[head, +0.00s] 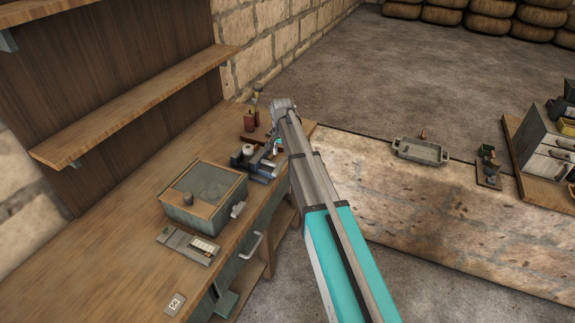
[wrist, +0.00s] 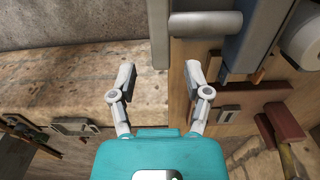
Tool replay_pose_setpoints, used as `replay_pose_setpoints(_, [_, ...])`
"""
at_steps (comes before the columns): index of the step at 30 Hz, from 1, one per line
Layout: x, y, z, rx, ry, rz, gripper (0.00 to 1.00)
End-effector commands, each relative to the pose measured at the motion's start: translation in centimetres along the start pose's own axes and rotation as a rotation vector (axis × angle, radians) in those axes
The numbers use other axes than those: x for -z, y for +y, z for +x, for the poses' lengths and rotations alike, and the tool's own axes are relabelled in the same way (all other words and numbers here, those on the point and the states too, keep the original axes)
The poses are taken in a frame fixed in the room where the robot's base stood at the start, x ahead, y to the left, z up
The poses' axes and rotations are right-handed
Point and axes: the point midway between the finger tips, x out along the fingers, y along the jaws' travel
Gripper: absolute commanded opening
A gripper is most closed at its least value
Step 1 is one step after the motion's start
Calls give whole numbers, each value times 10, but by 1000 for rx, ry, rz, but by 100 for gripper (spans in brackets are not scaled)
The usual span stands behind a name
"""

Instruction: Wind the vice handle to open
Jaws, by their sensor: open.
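The blue-grey vice (head: 262,172) stands at the workbench's front edge, partly hidden by my arm in the head view. Its body also shows at the top right of the wrist view (wrist: 250,40). The bar's lower end shows just above the gap. I cannot tell how far apart in depth they are. In the head view, the fingertips are hard to make out.
A white roll (head: 247,150) is at the vice. A dark red block (head: 249,121) stands behind it on the wooden bench (head: 120,225). A grey-green box (head: 203,195) sits left of the vice. A stone-sided bench with a metal tray (head: 420,151) lies to the right.

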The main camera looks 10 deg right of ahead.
Motion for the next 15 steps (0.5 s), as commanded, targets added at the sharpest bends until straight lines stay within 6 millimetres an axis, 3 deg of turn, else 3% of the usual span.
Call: replay_pose_setpoints(15, [0,0,38,0,0,-1,63])
